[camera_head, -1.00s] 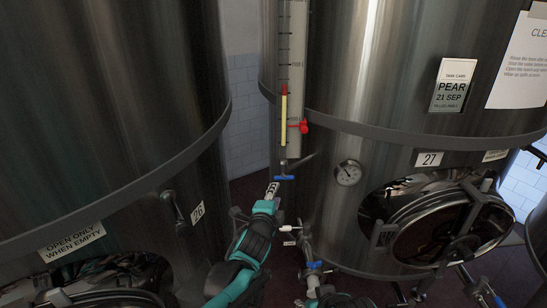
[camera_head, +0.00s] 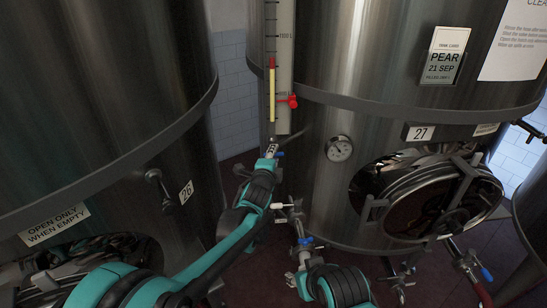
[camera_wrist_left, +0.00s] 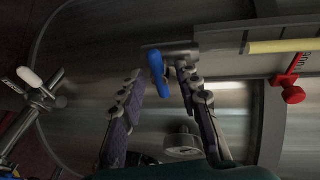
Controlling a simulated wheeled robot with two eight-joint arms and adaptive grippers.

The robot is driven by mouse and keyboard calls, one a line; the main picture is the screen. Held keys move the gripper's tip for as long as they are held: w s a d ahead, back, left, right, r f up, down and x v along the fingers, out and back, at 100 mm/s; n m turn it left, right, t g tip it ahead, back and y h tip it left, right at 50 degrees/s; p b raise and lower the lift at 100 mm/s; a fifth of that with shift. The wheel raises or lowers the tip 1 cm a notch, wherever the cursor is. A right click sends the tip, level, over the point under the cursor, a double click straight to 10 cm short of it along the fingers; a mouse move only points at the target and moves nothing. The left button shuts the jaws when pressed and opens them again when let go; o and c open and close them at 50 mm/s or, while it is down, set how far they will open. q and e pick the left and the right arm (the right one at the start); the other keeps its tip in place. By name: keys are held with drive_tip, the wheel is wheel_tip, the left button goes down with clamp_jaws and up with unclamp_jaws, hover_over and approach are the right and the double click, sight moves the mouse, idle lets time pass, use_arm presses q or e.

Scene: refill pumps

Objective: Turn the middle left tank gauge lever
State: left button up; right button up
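The gauge (camera_head: 284,60) on the tank labelled 27 has a scale, a yellow column and a red knob (camera_head: 291,101). Below its lower end is the small blue lever (camera_head: 280,154), mostly hidden by my left gripper (camera_head: 272,150) in the head view.
A white-handled valve (camera_head: 281,206) and a blue-handled valve (camera_head: 306,241) sit below the lever. A dial (camera_head: 339,148) and a round hatch (camera_head: 430,198) are on the right tank. Tank 26 (camera_head: 100,110) stands close on the left.

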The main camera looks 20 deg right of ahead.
use_arm(q)
clamp_jaws()
drive_tip(key=shift+n, duration=0.3)
drive_tip(key=n+t+b, duration=0.1)
drive_tip(key=n, duration=0.4)
drive_tip(key=n+t+b, duration=0.2)
drive_tip(key=n, duration=0.4)
drive_tip(key=n+t+b, duration=0.2)
drive_tip(key=n, duration=0.4)
drive_tip(key=shift+a+f+h, duration=0.1)
drive_tip(key=shift+f+h, duration=0.15)
drive_tip(key=shift+h, duration=0.15)
drive_tip(key=shift+n+t, duration=0.3)
drive_tip(key=shift+n, duration=0.2)
unclamp_jaws()
